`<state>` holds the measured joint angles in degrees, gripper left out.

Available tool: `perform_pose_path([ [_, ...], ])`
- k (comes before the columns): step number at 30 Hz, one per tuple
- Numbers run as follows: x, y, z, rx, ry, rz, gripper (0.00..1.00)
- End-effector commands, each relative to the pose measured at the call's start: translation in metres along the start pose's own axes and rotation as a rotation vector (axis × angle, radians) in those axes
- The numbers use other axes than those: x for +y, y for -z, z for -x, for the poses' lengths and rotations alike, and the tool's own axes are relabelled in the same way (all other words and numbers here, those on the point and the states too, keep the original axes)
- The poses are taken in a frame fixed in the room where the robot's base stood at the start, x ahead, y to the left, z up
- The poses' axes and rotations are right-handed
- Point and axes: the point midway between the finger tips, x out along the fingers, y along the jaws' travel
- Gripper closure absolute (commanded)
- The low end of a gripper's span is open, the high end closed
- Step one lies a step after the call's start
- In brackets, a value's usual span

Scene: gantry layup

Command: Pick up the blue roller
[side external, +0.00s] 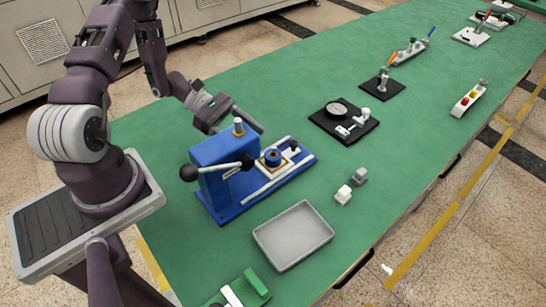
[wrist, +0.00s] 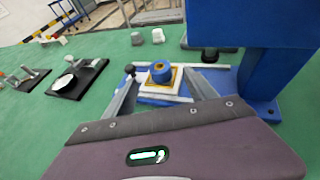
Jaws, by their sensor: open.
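The blue roller (side external: 272,157) is a short blue cylinder with a hole in its top. It stands upright on a white and tan square seat on the base of the blue press fixture (side external: 222,152). In the wrist view the roller (wrist: 161,72) is ahead between my two fingers, with no contact visible. My gripper (side external: 246,125) is behind the fixture in the side view, partly hidden by it. In the wrist view my gripper (wrist: 160,84) is open and empty, with its fingers spread on either side of the roller.
The fixture's blue upright (wrist: 258,60) rises close on the right in the wrist view. A lever with black knobs (side external: 220,168) crosses its front. A grey tray (side external: 293,236) and small grey and white blocks (side external: 344,194) lie nearby. A black dial-gauge plate (side external: 343,122) stands farther back.

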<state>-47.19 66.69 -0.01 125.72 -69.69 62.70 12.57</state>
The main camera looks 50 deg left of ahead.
Motion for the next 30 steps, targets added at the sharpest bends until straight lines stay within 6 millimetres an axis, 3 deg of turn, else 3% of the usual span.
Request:
perform_pose_path([
  [10, 0.000, -0.002, -0.059, -0.001, 0.007, 0.000, 0.35],
  [19, 0.001, -0.002, -0.067, 0.001, 0.004, -0.002, 0.37],
  [28, 0.001, -0.002, -0.067, 0.001, 0.004, -0.002, 0.96],
  [30, 0.001, -0.002, -0.067, 0.001, 0.004, -0.002, 1.00],
])
